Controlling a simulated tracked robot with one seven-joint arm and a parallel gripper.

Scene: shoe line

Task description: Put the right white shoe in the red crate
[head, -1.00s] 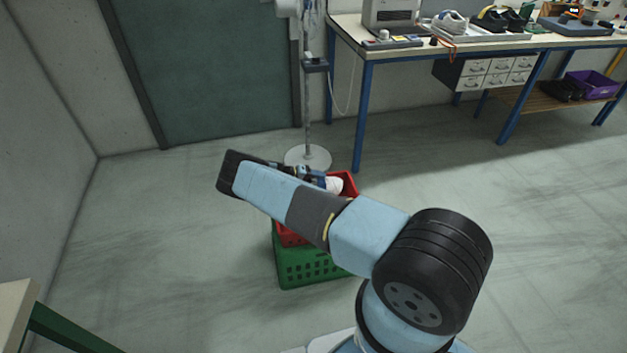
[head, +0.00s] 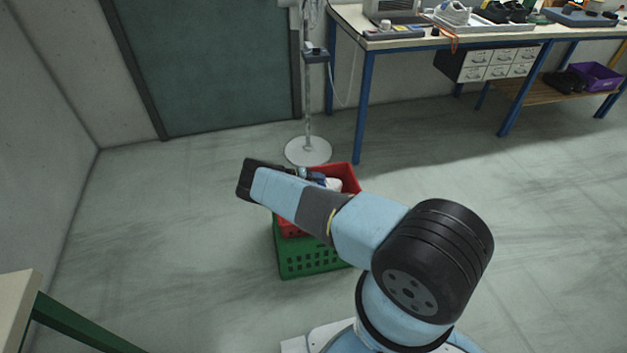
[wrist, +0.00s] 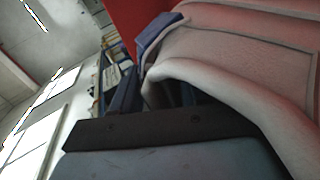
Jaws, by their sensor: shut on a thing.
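The red crate (head: 348,174) stands on top of a green crate on the floor, partly hidden behind my arm in the head view. A white shoe (head: 333,184) shows at the red crate's opening, beside my arm. In the wrist view the white shoe (wrist: 240,60) fills the upper right, close up. My gripper (wrist: 150,85) is shut on the shoe's edge. A red surface (wrist: 135,20) shows right behind the shoe there. In the head view my gripper is mostly hidden behind my arm. I cannot tell whether the shoe touches the crate's bottom.
The green crate (head: 310,258) is under the red one. A stand with a round white base (head: 308,151) is just behind them. A blue-legged workbench (head: 440,38) stands at the back right. A table corner (head: 18,295) is at the lower left. The floor around is clear.

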